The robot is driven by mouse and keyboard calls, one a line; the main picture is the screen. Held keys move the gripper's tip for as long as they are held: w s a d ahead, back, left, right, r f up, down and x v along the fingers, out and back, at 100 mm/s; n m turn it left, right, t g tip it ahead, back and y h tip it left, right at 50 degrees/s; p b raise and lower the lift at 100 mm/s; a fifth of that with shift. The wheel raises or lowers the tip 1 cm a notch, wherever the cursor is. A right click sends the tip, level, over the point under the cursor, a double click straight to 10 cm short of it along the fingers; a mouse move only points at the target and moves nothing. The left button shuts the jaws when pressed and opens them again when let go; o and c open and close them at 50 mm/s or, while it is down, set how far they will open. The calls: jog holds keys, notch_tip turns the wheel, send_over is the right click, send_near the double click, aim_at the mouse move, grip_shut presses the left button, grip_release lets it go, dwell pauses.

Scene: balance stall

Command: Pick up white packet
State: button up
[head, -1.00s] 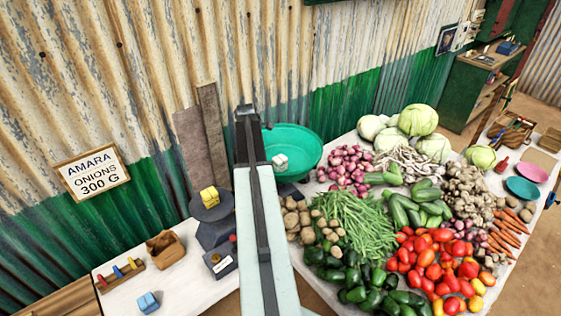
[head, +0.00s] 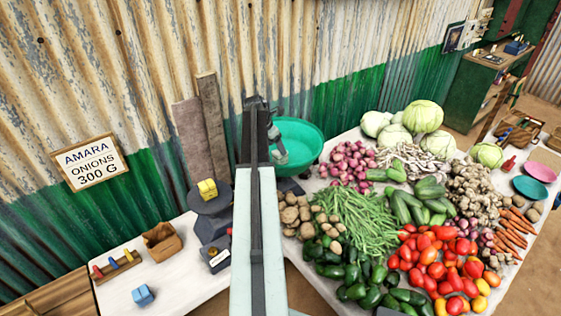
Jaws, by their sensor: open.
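The white packet cannot be made out now; my arm and gripper cover the left part of the green bowl (head: 304,150), where it showed before. My gripper (head: 276,142) is at the end of my raised arm, over the left side of the bowl, seen from behind. Its jaws are open, and I cannot tell whether they touch or surround the packet. A yellow packet (head: 207,188) sits on the dark balance pan (head: 212,204) left of my arm. A blue packet (head: 143,295) lies on the white table at the lower left.
Vegetables crowd the table right of my arm, including green beans (head: 355,225) and tomatoes (head: 430,255). A small brown box (head: 163,244) and a rack of coloured pegs (head: 117,265) stand at left. A corrugated wall (head: 120,90) closes the back.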

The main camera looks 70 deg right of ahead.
aim_at(280, 157)
jog(key=shift+s+d+f, duration=0.2)
jog(key=shift+f, duration=0.2)
jog(key=b+x, duration=0.5)
jog(key=shift+f, duration=0.1)
jog(key=shift+r, duration=0.2)
jog(key=shift+c, duration=0.6)
grip_shut()
